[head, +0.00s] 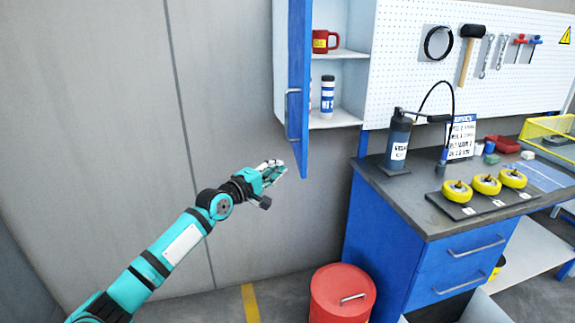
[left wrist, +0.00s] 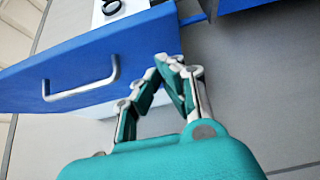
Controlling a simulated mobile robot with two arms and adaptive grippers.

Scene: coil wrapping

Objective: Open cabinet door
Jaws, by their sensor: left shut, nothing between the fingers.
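The blue cabinet door (head: 299,55) stands swung out from the white wall cabinet (head: 340,118), seen nearly edge-on in the head view. My left gripper (head: 279,168) is shut and empty, left of the door's lower end and below the handle. In the left wrist view, the fingertips (left wrist: 170,63) are close to the blue door (left wrist: 60,65), away from its handle (left wrist: 83,83); contact cannot be told. My right gripper is out of view.
A red drum (head: 342,292) stands on the floor in front. The grey wall at left is clear.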

